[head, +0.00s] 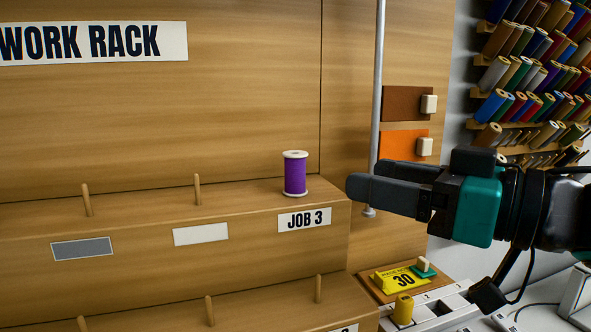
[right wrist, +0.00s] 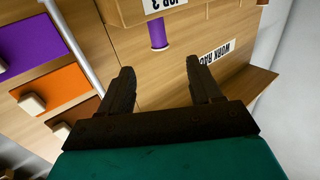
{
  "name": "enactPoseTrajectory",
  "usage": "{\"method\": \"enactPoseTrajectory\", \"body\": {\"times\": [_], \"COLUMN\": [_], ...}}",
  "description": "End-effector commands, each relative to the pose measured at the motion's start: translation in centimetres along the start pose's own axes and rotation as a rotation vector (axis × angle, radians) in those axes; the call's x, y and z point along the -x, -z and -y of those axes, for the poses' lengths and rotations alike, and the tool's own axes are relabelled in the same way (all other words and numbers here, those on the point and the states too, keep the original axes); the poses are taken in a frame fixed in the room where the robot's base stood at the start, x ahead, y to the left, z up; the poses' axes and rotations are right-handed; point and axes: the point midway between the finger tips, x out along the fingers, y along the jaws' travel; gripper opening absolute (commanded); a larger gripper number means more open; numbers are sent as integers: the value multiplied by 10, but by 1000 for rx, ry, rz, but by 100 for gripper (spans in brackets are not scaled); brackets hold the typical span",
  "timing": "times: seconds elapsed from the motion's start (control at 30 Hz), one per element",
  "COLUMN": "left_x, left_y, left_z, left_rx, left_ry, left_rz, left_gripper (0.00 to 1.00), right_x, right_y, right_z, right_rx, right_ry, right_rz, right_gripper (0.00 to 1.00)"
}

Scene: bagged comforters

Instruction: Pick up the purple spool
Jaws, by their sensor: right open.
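The purple spool (head: 295,174) stands upright on the upper step of the wooden work rack (head: 140,218), above the JOB 3 label. It has white ends. My right gripper (head: 358,188) is open and empty, to the right of the spool and apart from it. In the right wrist view the purple spool (right wrist: 158,33) shows beyond and between the two fingers (right wrist: 165,82), partly hidden by the ledge. My left gripper does not show.
Bare wooden pegs (head: 197,189) stand on the rack to the left. A grey metal pole (head: 378,90) rises behind my right gripper. Brown and orange panels (head: 405,143) hang behind.

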Motion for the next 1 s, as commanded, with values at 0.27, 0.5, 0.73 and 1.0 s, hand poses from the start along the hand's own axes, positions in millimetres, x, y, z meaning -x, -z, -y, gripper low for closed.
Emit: {"method": "enactPoseTrajectory", "body": {"times": [0.27,0.5,0.73,1.0], "left_x": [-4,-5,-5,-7], "left_y": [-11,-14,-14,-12], "left_z": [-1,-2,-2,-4], "left_rx": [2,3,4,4], "left_ry": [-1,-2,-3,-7], "left_rz": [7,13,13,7], "left_gripper": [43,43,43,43], "right_x": [-40,-70,-84,-120], "right_y": [-2,0,-1,-2], "right_z": [1,0,0,-2], "right_rx": [1,2,3,2], "right_ry": [5,1,1,1], "right_rz": [1,0,0,0], "right_gripper": [64,64,64,64]}}
